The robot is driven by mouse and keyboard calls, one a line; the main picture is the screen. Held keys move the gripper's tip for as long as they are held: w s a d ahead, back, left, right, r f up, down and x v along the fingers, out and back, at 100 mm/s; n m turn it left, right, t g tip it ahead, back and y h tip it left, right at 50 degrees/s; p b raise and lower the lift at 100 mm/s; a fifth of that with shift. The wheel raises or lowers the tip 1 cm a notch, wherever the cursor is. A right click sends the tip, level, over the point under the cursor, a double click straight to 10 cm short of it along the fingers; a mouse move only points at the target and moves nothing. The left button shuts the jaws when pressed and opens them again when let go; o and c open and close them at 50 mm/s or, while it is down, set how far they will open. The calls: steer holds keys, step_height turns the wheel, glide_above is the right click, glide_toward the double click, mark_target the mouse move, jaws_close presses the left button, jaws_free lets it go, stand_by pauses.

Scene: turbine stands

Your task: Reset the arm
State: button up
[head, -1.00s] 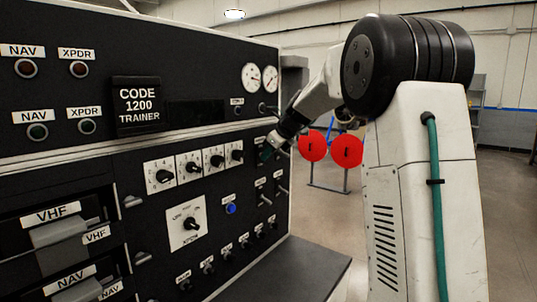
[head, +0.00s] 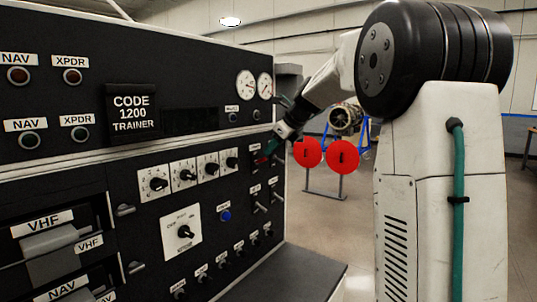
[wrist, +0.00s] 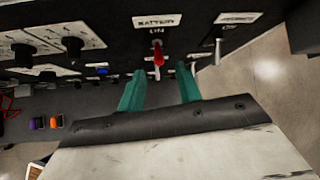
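My gripper (wrist: 160,88) shows two teal fingers in the wrist view, spread apart with nothing between them. A red-tipped toggle switch (wrist: 158,56) under a label reading BATTERY stands just beyond the fingertips, between their lines. I cannot tell whether a finger touches it. In the head view my gripper (head: 266,153) is at the right part of the black trainer panel (head: 150,215), close to its face. My white arm reaches it from the right.
Another metal toggle (wrist: 218,50) stands to the right in the wrist view. Knobs and a blue button (head: 225,216) are on the panel. A dark ledge (head: 285,272) juts out below. Two red discs (head: 342,157) stand behind on the open floor.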

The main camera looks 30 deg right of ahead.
steer(key=shift+s+r, duration=0.15)
steer(key=shift+r, duration=0.05)
stand_by(0.5)
steer(key=s+a+f+n+g, duration=0.2)
steer(key=s+a+f+n, duration=0.3)
steer(key=s+n, duration=0.5)
steer(key=s+a+f+n+g+h, duration=0.1)
steer(key=s+a+f+n, duration=0.4)
steer(key=s+a+n, duration=0.5)
steer(key=s+a+f+n+g, duration=0.3)
steer(key=s+a+f+n, duration=0.3)
steer(key=s, duration=1.4)
steer(key=a+n, duration=0.2)
steer(key=n, duration=0.2)
steer(key=shift+s+g+h, duration=0.3)
steer(key=shift+s+h, duration=0.05)
steer(key=shift+h, duration=0.05)
